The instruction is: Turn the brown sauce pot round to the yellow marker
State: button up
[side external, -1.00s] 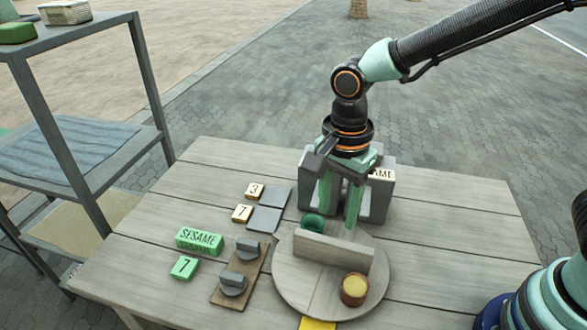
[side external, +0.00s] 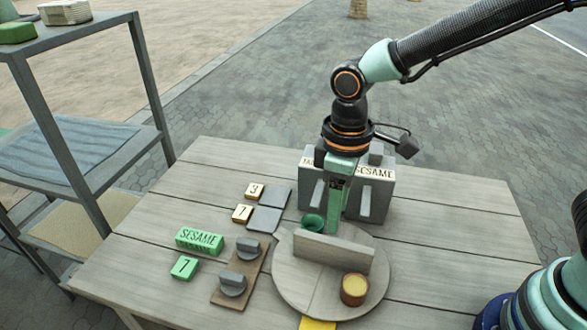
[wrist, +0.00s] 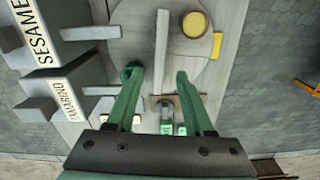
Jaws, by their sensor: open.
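The brown sauce pot (side external: 354,289), with a yellow top, stands on the round turntable (side external: 300,289) at its front right. It also shows in the wrist view (wrist: 195,25). The yellow marker (side external: 317,324) lies at the turntable's front edge, left of the pot; the wrist view shows it too (wrist: 217,45). An upright divider wall (side external: 333,254) crosses the turntable. A green pot (side external: 312,223) stands behind it. My gripper (wrist: 158,74) is open, with a finger on each side of the wall in the wrist view. Whether the fingers touch the wall I cannot tell.
The table's right side is clear.

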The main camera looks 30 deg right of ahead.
aim_at(332, 253)
notch_tip(332, 253, down, 12)
dwell(0.6)
jog(key=shift+c, duration=0.3)
grip_shut()
dwell(1.1)
